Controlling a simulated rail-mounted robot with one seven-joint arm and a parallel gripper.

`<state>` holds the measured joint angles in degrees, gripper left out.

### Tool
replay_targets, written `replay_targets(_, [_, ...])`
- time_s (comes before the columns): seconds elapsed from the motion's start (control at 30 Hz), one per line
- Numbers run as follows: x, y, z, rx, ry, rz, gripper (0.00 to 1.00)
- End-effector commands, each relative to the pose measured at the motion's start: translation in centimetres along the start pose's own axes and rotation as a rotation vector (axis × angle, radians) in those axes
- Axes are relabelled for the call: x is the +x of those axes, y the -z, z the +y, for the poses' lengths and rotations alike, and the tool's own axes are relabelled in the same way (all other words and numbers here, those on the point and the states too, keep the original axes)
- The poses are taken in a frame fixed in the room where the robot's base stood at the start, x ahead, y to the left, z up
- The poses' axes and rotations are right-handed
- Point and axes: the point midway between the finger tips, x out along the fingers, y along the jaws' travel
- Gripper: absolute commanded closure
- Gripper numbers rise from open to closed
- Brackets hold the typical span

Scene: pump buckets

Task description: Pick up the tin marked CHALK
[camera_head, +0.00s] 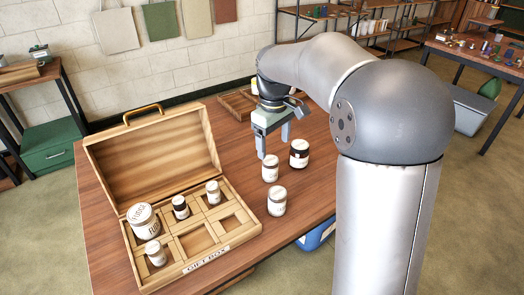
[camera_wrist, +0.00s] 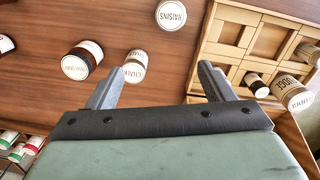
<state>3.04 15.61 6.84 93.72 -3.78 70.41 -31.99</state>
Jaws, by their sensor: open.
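The CHALK tin (camera_wrist: 136,67) is a small white tin; its label shows in the wrist view just beyond the left fingertip. In the head view, the white tin (camera_head: 270,169) stands upright on the table in front of my gripper (camera_head: 273,148). My gripper is open and empty, its fingers pointing down, and in the wrist view the tin lies left of the middle of the finger gap (camera_wrist: 168,82). The left finger hides part of the tin there. I cannot tell whether finger and tin touch.
A dark-bodied tin (camera_head: 299,153) stands close beside it, and a RAISINS tin (camera_wrist: 171,15) stands nearer the table's front, also in the head view (camera_head: 277,201). An open wooden gift box (camera_head: 163,273) holds several tins. A wooden tray (camera_head: 238,104) lies behind my gripper.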

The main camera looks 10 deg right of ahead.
Motion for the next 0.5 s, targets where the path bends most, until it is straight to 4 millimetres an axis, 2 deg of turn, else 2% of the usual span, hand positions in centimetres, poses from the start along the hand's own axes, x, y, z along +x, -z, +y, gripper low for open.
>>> replay_targets(0.03, [0.8, 2.3, 1.9, -0.054, 0.006, 0.001, 0.25])
replay_targets(0.1, [1.2, 4.5, 3.8, -0.125, 0.011, 0.005, 0.25])
replay_targets(0.2, [1.7, 6.4, 5.7, -0.194, 0.016, 0.009, 0.25])
replay_targets(0.37, [2.6, 7.6, 7.0, -0.241, 0.020, 0.013, 0.25])
replay_targets(0.5, [4.8, 7.6, 7.0, -0.245, 0.022, 0.012, 0.25])
